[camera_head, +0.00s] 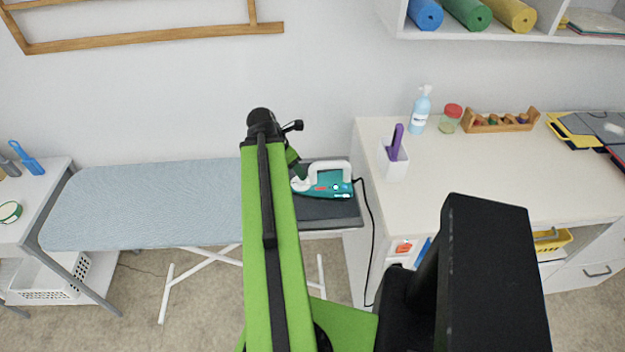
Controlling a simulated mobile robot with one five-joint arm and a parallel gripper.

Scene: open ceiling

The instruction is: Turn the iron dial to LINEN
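A teal and white iron (336,178) rests on the dark pad (335,208) at the right end of the ironing board (150,205). Its white handle is on top, and small white and red marks show on its near side. I cannot make out which of them is the dial, nor read any LINEN marking. My green arm reaches forward over the board, just left of the iron. My gripper (298,172) points down at the iron's left end. Its fingertips are too small and partly hidden, so I cannot tell whether they touch the iron.
A black cord runs from the iron to the floor. A white worktable (440,200) right of the board holds a white cup (393,163), a spray bottle (420,112), a red-lidded jar (450,119) and a wooden rack (500,122). A side table (35,205) stands left.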

